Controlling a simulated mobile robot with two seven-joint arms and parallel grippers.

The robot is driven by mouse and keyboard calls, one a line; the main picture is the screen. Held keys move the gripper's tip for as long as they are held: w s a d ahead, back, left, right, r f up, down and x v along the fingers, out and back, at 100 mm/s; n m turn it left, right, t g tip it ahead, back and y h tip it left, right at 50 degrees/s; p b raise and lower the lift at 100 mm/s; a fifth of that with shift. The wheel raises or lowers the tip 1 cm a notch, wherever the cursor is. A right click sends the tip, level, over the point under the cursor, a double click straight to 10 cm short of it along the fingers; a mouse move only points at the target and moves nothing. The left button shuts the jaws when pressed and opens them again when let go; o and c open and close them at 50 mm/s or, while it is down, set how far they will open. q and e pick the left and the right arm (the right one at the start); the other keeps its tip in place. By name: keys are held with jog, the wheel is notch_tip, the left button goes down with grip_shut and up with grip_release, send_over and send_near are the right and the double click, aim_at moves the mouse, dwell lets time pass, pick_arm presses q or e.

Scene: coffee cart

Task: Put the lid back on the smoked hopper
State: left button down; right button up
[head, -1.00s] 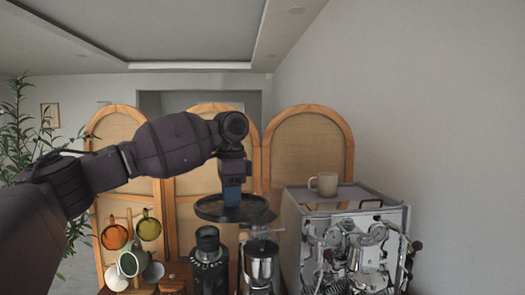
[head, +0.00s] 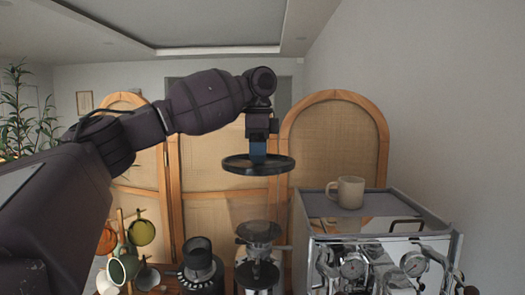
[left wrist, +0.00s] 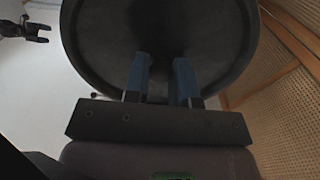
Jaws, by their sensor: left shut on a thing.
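My left gripper (head: 258,158) is shut on the round dark lid (head: 240,168) and holds it roughly level in the air. In the left wrist view the blue fingers (left wrist: 160,85) pinch the middle of the lid (left wrist: 215,30), which fills the top of that view. Below the lid in the head view stands the grinder with the smoked hopper (head: 258,231). A clear gap separates them. The hopper's see-through wall is faint and its exact outline is hard to tell. My right gripper (left wrist: 40,33) shows small in the left wrist view, with its fingers apart and empty.
A black grinder (head: 200,262) stands just left of the hopper. The espresso machine (head: 375,245) stands to the right, with a beige mug (head: 347,191) on top. Cups hang on a stand (head: 122,240) at the left. A wood-framed screen (head: 335,140) is behind.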

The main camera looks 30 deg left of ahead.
pick_arm(q)
jog(key=shift+f, duration=2.95)
jog(key=shift+f, duration=0.15)
dwell(0.6)
jog(key=shift+c, duration=2)
grip_release()
jog(key=shift+r, duration=3.55)
jog(key=shift+c, duration=0.3)
grip_shut()
